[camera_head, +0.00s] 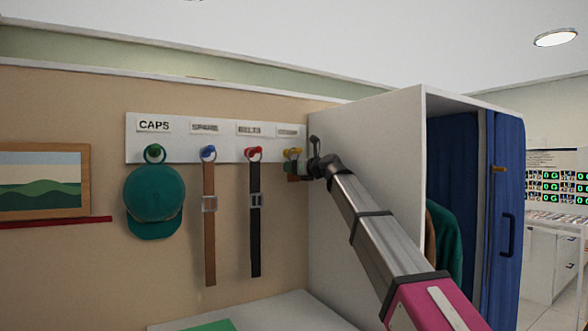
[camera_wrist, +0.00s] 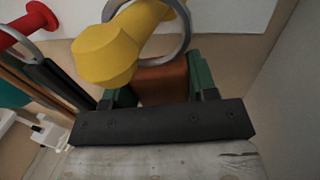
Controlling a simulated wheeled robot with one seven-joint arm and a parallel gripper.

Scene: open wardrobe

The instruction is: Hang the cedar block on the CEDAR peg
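The yellow peg (camera_head: 292,153) is the rightmost on the white board, under a label too faint to read. In the wrist view the yellow peg (camera_wrist: 106,52) points toward the camera, with a grey metal ring (camera_wrist: 184,38) that appears to loop around its shaft. The brown cedar block (camera_wrist: 163,84) sits just below the ring, partly hidden by the peg. It also shows in the head view (camera_head: 292,177), beneath the peg. My gripper (camera_wrist: 162,90) has a green finger against each side of the block and appears shut on it.
A teal cap (camera_head: 153,200), a brown belt (camera_head: 209,240) and a black belt (camera_head: 255,230) hang on pegs to the left. The red peg (camera_wrist: 22,25) is close beside the fingers. The wardrobe's white side panel (camera_head: 365,150) stands close on the right.

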